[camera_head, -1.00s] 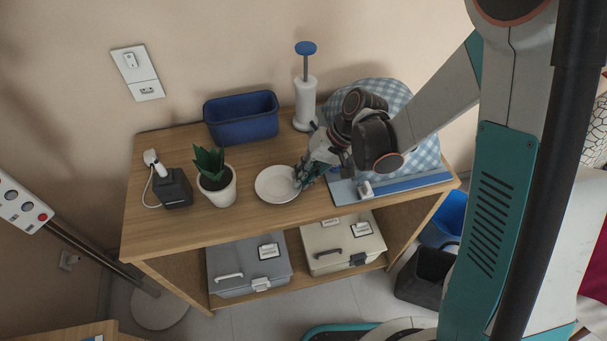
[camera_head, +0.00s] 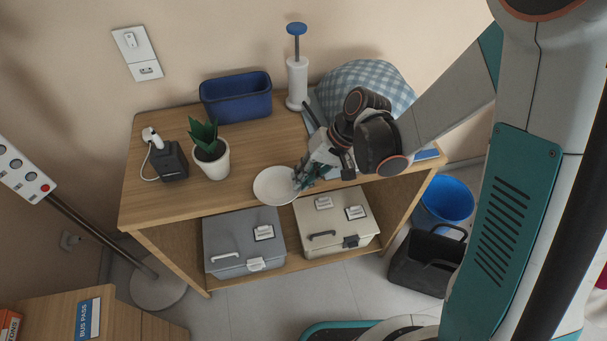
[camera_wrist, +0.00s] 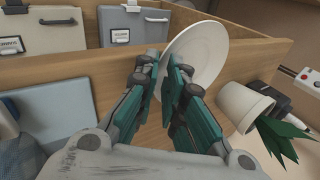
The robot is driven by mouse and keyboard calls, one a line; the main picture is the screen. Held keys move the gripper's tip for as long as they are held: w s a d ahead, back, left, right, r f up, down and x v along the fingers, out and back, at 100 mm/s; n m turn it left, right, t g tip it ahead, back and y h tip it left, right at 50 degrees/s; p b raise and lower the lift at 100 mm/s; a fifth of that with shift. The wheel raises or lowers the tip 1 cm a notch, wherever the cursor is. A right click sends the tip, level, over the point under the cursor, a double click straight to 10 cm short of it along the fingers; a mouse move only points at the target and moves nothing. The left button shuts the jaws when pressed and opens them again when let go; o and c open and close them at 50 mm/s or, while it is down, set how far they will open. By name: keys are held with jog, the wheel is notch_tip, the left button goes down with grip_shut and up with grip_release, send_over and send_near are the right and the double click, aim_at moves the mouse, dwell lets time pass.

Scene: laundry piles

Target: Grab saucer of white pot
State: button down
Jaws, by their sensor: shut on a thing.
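The white saucer (camera_head: 272,187) is at the front edge of the wooden shelf top, to the right of the white pot (camera_head: 214,165) with its green plant. My gripper (camera_head: 300,178) is shut on the saucer's right rim in the head view. In the wrist view the gripper (camera_wrist: 162,62) has its teal fingers at the near rim of the saucer (camera_wrist: 208,52), which looks tilted. The white pot (camera_wrist: 243,103) is apart from it, to the right. Part of the rim is hidden by the fingers.
Grey (camera_head: 238,243) and cream (camera_head: 338,222) boxes sit below. A blue bucket (camera_head: 446,200) is on the floor.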

jog(key=shift+s, duration=0.25)
jog(key=c, duration=1.6)
grip_release()
jog(key=shift+d, duration=0.1)
jog(key=v, duration=1.1)
jog(key=shift+d+r, duration=0.15)
jog(key=shift+r, duration=0.25)
jog(key=shift+c, duration=0.4)
